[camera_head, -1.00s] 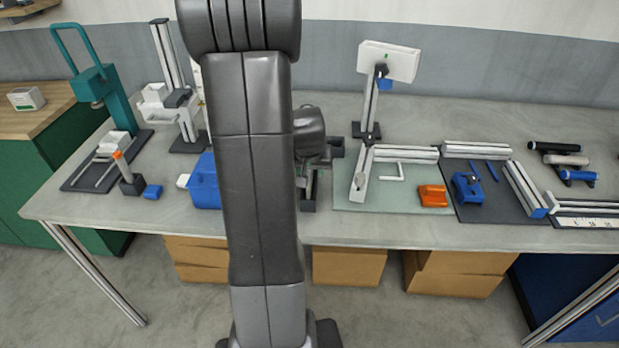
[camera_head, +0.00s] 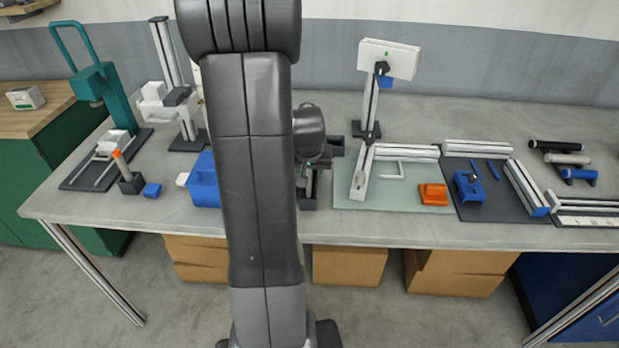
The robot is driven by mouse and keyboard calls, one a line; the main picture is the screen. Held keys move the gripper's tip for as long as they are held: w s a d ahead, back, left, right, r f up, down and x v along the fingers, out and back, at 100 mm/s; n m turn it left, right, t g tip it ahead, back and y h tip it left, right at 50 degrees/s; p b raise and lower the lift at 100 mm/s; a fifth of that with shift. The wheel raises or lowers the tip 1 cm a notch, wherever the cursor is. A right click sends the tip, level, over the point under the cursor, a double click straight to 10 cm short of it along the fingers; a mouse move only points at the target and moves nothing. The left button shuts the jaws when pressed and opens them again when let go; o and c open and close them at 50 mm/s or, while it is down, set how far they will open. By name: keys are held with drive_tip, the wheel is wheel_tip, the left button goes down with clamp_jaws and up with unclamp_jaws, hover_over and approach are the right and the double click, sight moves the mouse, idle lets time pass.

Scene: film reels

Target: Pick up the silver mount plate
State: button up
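My arm rises through the middle of the head view and covers the table's centre. My wrist (camera_head: 309,132) shows just right of the arm, over the table. My gripper is mostly hidden behind and below it, so its fingers cannot be made out. A dark and grey piece (camera_head: 308,192) shows under the wrist; I cannot tell whether it is a fixture on the table. I cannot pick out the silver mount plate with certainty; it may be hidden by my arm.
Left are a teal press (camera_head: 112,98), a white column stand (camera_head: 165,95) and a blue bin (camera_head: 204,182). Right are a pale green mat (camera_head: 385,200) with rails, an orange block (camera_head: 433,194), a blue vise (camera_head: 468,187) and a display on a post (camera_head: 388,60).

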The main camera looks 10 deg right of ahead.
drive_tip(key=shift+c, duration=0.5)
clamp_jaws()
